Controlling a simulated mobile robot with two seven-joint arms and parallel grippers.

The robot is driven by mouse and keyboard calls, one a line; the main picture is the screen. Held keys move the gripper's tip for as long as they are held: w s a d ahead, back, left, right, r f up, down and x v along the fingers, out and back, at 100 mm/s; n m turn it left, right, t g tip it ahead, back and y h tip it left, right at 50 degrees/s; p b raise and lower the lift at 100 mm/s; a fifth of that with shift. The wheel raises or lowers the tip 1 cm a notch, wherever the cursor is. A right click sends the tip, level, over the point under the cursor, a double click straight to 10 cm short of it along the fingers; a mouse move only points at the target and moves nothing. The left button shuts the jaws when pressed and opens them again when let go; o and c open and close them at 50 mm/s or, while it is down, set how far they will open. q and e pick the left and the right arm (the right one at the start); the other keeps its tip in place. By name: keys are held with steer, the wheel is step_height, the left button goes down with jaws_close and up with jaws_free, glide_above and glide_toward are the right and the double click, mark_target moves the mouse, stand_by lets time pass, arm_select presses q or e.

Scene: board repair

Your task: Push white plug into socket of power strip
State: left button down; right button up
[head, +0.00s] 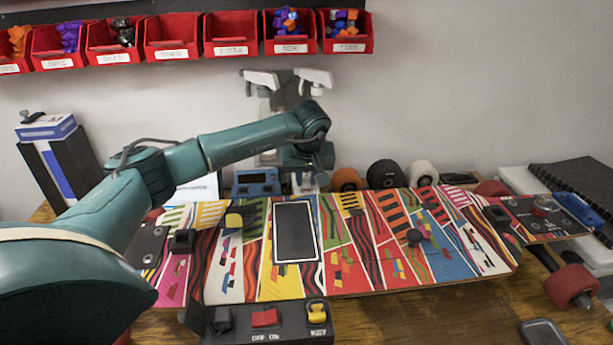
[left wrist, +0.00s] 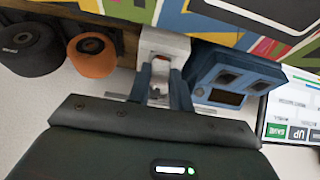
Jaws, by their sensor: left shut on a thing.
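My left gripper (head: 308,172) reaches behind the far edge of the patterned board, pointing down. In the left wrist view its two blue-grey fingers (left wrist: 163,82) are shut on a small pale thing, which seems to be the white plug and is mostly hidden between them. The white power strip (left wrist: 172,42), with a small red part, lies just beyond the fingertips. Its white end also shows in the head view (head: 305,186) under the gripper. I cannot tell whether the plug is in a socket. My right gripper is not in view.
A blue device (head: 256,182) stands close beside the gripper. Several wheels, orange (head: 346,180), black (head: 385,174) and white (head: 421,174), stand behind the patterned board (head: 400,265). Red bins (head: 171,36) hang on the wall above. A black switch box (head: 265,325) is in front.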

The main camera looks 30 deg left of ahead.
arm_select(q)
steer(key=shift+f, duration=0.2)
steer(key=c, duration=0.9)
jaws_free()
steer(key=shift+r, duration=0.25)
steer(key=shift+r+p, duration=1.25)
steer(key=shift+r, duration=0.2)
step_height(320, 180, up, 6)
steer(key=p, duration=0.5)
steer(key=shift+f, duration=0.1)
steer(key=shift+f, duration=0.1)
